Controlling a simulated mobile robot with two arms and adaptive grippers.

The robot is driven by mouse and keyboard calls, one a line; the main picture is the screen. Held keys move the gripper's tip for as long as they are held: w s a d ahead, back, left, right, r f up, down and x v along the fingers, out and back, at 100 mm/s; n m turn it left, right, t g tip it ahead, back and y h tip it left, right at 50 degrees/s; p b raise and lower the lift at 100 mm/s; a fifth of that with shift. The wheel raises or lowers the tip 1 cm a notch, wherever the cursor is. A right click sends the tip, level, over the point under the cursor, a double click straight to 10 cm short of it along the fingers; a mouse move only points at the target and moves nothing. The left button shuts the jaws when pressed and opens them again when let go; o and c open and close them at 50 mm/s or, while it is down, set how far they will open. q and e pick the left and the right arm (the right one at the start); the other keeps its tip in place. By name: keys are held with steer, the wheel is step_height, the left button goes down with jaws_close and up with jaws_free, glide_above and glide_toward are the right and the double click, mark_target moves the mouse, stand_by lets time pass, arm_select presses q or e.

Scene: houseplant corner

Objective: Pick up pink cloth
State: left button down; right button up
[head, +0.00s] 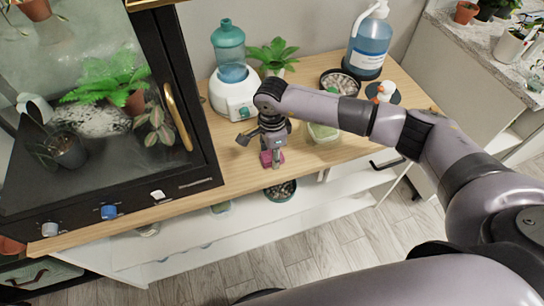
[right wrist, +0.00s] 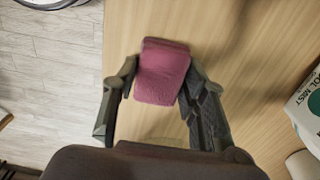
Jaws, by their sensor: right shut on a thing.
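The pink cloth (head: 271,158) is a small folded block near the front edge of the wooden counter in the head view. In the right wrist view the cloth (right wrist: 162,72) sits between the two fingers of my right gripper (right wrist: 158,82), which is shut on it from both sides. In the head view the right gripper (head: 272,151) points down over the counter, and its fingers partly hide the cloth. I cannot tell whether the cloth touches the counter or is just above it. My left gripper is not in view.
A white humidifier-like device (head: 233,97) with a teal bottle stands behind the gripper. A blue pump bottle (head: 369,47), a potted fern (head: 272,53) and a bowl of pebbles (head: 341,82) stand farther back. A black-framed glass cabinet (head: 190,165) is to the left.

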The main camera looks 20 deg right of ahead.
steer(key=shift+c, duration=0.8)
steer(key=shift+r, duration=0.1)
steer(key=shift+r, duration=0.2)
step_height(320, 180, up, 19)
steer(key=b, duration=0.2)
steer(key=shift+r+b, duration=0.2)
steer(key=shift+b, duration=0.2)
